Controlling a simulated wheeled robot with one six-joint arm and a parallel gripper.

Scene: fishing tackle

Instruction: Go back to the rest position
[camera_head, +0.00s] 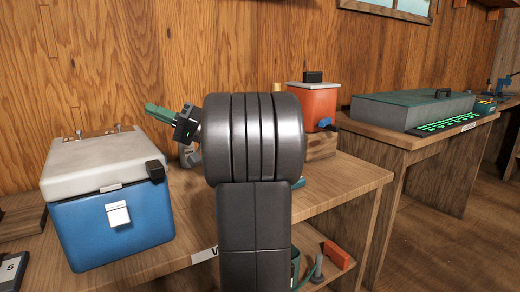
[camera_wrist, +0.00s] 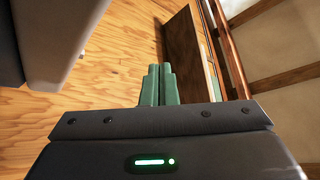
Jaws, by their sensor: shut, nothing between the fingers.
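My gripper (camera_head: 160,113) shows in the head view as green fingers at the left of my dark arm. It points left, above the table and in front of the wood wall. In the wrist view my gripper's green fingers (camera_wrist: 156,84) lie side by side, shut with nothing between them. My arm hides the middle of the table and part of what stands behind it.
A blue cooler box (camera_head: 110,225) with a grey lid stands close at the left, below the gripper. An orange container (camera_head: 313,105) on a wooden block stands behind my arm. A green-topped grey case (camera_head: 410,108) lies on the right bench. A lower shelf (camera_head: 335,262) holds several small things.

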